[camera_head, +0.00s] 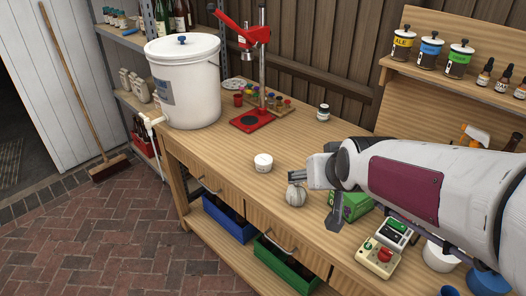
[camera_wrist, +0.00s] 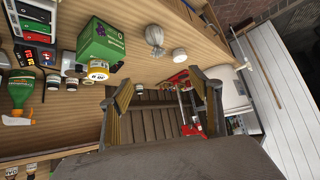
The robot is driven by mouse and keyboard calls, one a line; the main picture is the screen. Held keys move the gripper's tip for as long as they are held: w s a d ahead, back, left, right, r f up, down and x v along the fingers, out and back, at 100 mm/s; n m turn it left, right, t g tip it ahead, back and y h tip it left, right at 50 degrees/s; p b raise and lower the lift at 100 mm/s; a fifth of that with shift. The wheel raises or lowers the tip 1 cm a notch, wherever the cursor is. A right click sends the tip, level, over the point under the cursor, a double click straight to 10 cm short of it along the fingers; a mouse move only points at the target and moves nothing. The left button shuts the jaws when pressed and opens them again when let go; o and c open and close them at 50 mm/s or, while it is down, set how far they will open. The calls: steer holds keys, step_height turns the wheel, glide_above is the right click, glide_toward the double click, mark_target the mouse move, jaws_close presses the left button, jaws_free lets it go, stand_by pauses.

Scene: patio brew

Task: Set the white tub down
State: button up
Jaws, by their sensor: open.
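A small white tub (camera_head: 263,162) stands upright on the wooden workbench (camera_head: 230,155), near its front edge. In the wrist view the white tub (camera_wrist: 179,54) sits on the bench top beside a tied grey pouch. My gripper (camera_head: 309,171) is to the right of the tub in the head view, apart from it, above the pouch. In the wrist view my gripper (camera_wrist: 164,84) has its two fingers spread wide with nothing held between them.
The tied pouch (camera_head: 296,195) and a green box (camera_head: 352,204) stand close by my gripper. A red bottle capper (camera_head: 252,122) and a big white bucket (camera_head: 186,96) stand at the bench's far left. A small lidded jar (camera_head: 323,113) is at the back. Bench between tub and capper is clear.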

steer(key=w+a+f+t, duration=0.1)
steer(key=w+a+f, duration=0.25)
steer(key=w, duration=0.45)
steer(key=w+a+f+t, duration=0.15)
steer(key=w+f, duration=0.25)
steer(key=w, duration=0.4)
steer(key=t, duration=0.2)
glide_toward(264, 161)
steer(key=shift+w+d+f+n+y, duration=0.15)
steer(key=shift+w+d, duration=0.15)
steer(key=shift+w, duration=0.2)
steer(key=shift+w+d+f+n+y, duration=0.15)
steer(key=shift+w+d, duration=0.1)
steer(key=shift+w, duration=0.3)
steer(key=shift+w+a+f, duration=0.2)
steer(key=shift+w+f, duration=0.1)
steer(key=shift+f, duration=0.35)
steer(key=shift+x, duration=1.25)
steer(key=shift+w, duration=0.1)
steer(key=shift+w+a+f, duration=0.15)
steer(key=shift+w+a, duration=0.1)
steer(key=shift+w, duration=0.35)
steer(key=shift+w+a+f, duration=0.15)
steer(key=shift+w+a, duration=0.1)
steer(key=shift+w, duration=0.4)
steer(key=shift+x, duration=1.2)
